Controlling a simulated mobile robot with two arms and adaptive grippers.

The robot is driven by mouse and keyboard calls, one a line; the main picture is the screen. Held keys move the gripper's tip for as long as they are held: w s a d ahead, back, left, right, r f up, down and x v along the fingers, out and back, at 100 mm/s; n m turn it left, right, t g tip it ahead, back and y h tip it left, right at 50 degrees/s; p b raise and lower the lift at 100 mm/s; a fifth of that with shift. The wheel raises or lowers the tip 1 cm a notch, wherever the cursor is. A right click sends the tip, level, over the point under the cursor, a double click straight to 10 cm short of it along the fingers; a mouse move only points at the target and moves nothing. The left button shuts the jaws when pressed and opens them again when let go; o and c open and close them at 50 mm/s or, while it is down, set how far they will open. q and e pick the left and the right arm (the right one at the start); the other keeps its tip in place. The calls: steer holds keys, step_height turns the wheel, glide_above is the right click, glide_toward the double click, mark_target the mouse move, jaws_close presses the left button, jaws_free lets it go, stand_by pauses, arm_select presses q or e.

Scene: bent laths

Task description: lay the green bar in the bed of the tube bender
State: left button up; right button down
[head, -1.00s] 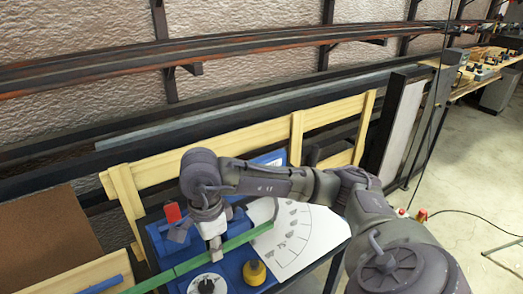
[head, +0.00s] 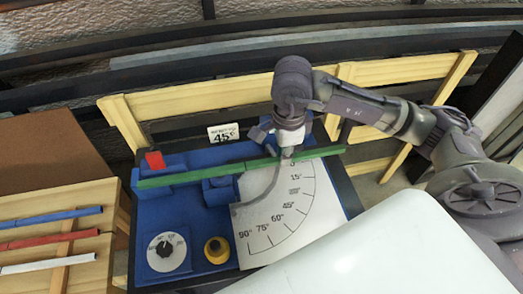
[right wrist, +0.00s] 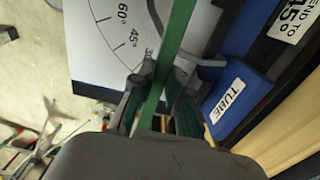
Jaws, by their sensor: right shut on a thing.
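The green bar (head: 240,168) runs nearly level across the tube bender in the head view, its right end beyond the white angle scale. The blue tube bender (head: 180,225) has raised blocks at the back, and the bar's left part lines up with them. I cannot tell whether the bar rests in the bed or hovers just above it. My right gripper (head: 287,153) is shut on the bar right of its middle, near the 0 mark. In the right wrist view the bar (right wrist: 176,45) passes between the gripper's fingers (right wrist: 155,100). My left gripper is not in view.
A wooden rack (head: 62,235) at the left holds blue (head: 50,217), red (head: 48,240) and white (head: 48,265) bars. A 45° sign (head: 223,133) stands behind the bender. A wooden rail (head: 210,97) runs behind.

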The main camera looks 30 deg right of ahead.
steer(key=w+f, duration=0.2)
steer(key=f, duration=0.1)
steer(key=w+f+p, duration=0.1)
steer(key=w+f, duration=0.2)
steer(key=w+f+p, duration=0.1)
steer(key=w+f, duration=0.1)
steer(key=w, duration=0.1)
steer(key=shift+a+f, duration=0.3)
steer(key=shift+f, duration=0.1)
steer(key=shift+f+b, duration=0.35)
steer(key=shift+b, duration=0.1)
steer(key=c, duration=1.1)
jaws_free()
steer(key=shift+c, duration=0.2)
steer(key=shift+r, duration=0.1)
